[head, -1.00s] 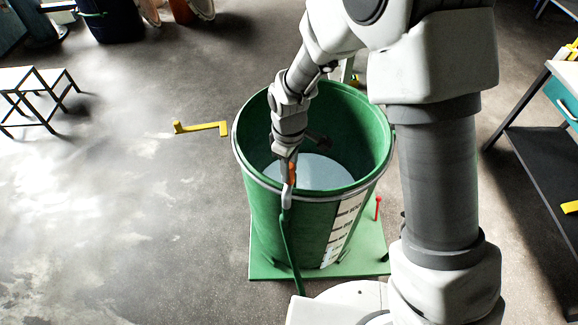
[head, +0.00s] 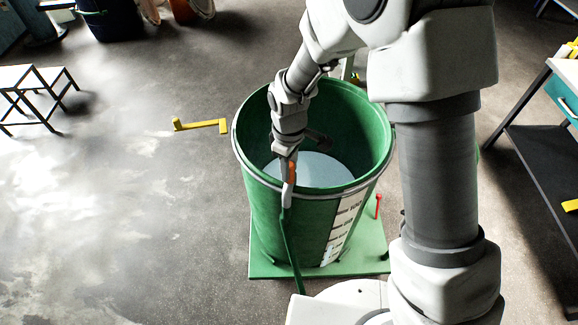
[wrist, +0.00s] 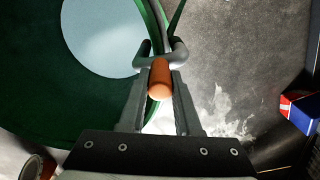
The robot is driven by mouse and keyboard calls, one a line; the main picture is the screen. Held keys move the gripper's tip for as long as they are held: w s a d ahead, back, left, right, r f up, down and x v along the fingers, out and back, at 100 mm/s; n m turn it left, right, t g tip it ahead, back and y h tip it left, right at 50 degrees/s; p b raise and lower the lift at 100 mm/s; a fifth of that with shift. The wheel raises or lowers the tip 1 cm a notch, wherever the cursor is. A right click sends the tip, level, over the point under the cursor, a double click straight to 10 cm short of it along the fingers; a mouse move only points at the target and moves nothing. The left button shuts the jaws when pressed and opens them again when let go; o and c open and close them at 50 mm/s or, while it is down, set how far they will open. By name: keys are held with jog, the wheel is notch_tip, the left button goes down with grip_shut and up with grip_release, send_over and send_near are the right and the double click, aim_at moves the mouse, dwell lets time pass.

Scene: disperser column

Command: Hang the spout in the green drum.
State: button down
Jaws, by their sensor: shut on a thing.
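The green drum (head: 262,225) stands upright and open, with pale liquid (head: 310,170) inside. My gripper (head: 291,172) points down at the drum's near rim. In the wrist view, my gripper (wrist: 158,92) is shut on the orange grip (wrist: 160,78) of the spout. The spout's grey bent tube (wrist: 179,52) spans the rim, one end on the drum's inner side and the other outside. The spout (head: 287,196) also shows in the head view at the near rim. I cannot tell whether it rests on the rim. A green hose (head: 291,250) runs down outside from it.
The drum stands on a green base plate (head: 262,268) with a red-knobbed pin (head: 378,202) at its right. A yellow bracket (head: 205,126) lies on the floor to the left. A step stool (head: 32,95) stands far left, a bench (head: 545,150) at right.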

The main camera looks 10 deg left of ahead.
jog(key=shift+f, duration=0.15)
jog(key=c, duration=0.5)
grip_release()
notch_tip(320, 180, up, 18)
jog(key=shift+f, duration=0.25)
jog(key=s+d+r+m+t, duration=0.1)
jog(key=s+d+r+m, duration=0.2)
jog(key=d, duration=0.4)
jog(key=s+d+r+m+t, duration=0.1)
jog(key=d+r+m+t, duration=0.15)
jog(key=d+r, duration=0.35)
jog(key=s+d+m, duration=0.3)
jog(key=s+d+r+m+t, duration=0.1)
jog(key=s+d+m, duration=0.1)
jog(key=s+d, duration=0.1)
jog(key=s+d+m+t, duration=0.1)
jog(key=s+d+m, duration=0.2)
jog(key=d, duration=0.1)
jog(key=shift+s+d+r+m, duration=0.3)
jog(key=shift+s+m, duration=0.05)
jog(key=shift+s, duration=0.05)
